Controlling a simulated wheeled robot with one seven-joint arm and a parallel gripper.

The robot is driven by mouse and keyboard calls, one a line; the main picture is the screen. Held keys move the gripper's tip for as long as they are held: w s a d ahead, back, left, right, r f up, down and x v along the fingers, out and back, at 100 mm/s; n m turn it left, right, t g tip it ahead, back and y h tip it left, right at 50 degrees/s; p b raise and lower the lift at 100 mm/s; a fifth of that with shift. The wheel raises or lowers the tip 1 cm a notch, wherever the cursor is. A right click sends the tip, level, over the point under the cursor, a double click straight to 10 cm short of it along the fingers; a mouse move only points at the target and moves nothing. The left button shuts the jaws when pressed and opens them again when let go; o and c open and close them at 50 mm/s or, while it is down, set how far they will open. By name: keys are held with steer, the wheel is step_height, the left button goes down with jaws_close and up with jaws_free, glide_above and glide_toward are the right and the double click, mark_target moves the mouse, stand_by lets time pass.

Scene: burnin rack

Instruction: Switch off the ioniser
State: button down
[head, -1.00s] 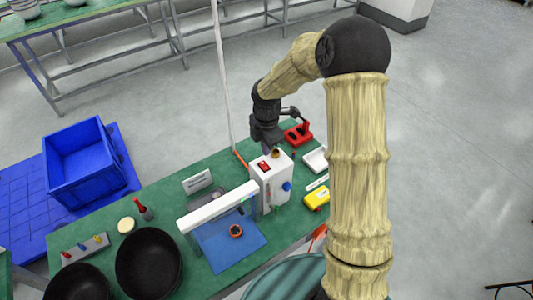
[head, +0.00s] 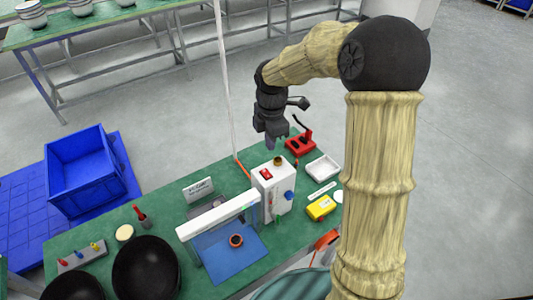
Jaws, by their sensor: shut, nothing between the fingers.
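The ioniser seems to be the white box (head: 272,194) on the green bench. It has a red rocker switch (head: 266,174) and a brass-coloured round part (head: 278,161) on top, and a blue knob (head: 289,195) on its side. The switch's position is too small to tell. My gripper (head: 270,146) points down above and just behind the box, apart from it. Its fingers are shut with nothing seen between them.
A white bar on clear panels (head: 218,214) stands left of the box over a blue mat (head: 228,262). A red stand (head: 299,144), white tray (head: 322,168) and yellow device (head: 321,208) lie to the right. Black bowls (head: 146,268) stand at the left.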

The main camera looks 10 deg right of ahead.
steer(key=s+d+f+m+t+b, duration=0.1)
steer(key=s+d+f+m, duration=0.1)
steer(key=s+m, duration=0.7)
steer(key=s+d+f+m+t+b, duration=0.1)
steer(key=s+d+m, duration=0.3)
steer(key=s+m, duration=0.5)
steer(key=f+m+b, duration=0.1)
steer(key=m, duration=0.2)
steer(key=shift+d+f+m, duration=0.15)
steer(key=shift+f+m, duration=0.05)
steer(key=shift+m, duration=0.2)
